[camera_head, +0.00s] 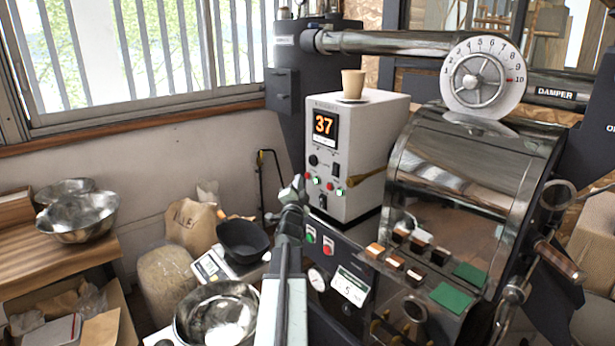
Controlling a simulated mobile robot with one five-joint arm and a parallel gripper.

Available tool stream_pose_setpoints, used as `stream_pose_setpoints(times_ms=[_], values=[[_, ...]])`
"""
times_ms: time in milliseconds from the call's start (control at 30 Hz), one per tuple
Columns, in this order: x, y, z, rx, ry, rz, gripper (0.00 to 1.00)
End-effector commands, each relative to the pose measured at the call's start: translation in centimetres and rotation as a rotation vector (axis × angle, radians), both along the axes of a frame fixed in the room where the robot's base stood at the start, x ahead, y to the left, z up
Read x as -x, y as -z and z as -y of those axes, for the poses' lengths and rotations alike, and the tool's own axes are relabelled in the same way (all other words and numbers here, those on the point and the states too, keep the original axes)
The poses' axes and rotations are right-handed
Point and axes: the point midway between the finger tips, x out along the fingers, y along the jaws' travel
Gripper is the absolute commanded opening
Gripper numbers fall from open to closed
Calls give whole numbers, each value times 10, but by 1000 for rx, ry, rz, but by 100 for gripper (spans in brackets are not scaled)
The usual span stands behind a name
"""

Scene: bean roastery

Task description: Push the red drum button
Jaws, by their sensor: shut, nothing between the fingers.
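My gripper (297,184) is shut and empty, pointing up and away at mid-picture. Its tip appears beside the lower left edge of the white control box; I cannot tell the gap in depth. Below and right of it, the dark front panel (326,273) carries a green button (311,234) and a red button (328,245) on pale plates. The red button is unobstructed and apart from the gripper in the picture. The white control box (367,150) also has small red and green lights or buttons under its "37" display (324,125). No legible label says "drum".
A roaster drum housing (470,160) with a damper dial (484,76) stands right. A paper cup (353,84) sits on the box. A black bowl (243,238) on a scale, a steel bowl (218,318) and sacks (193,222) crowd the left of my arm.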

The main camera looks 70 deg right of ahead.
Motion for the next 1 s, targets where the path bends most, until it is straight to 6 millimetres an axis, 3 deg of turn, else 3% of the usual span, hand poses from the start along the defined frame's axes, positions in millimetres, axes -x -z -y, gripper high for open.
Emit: stream_pose_setpoints(times_ms=[1000], values=[[3, 0, 8, 0, 0, 0, 0]])
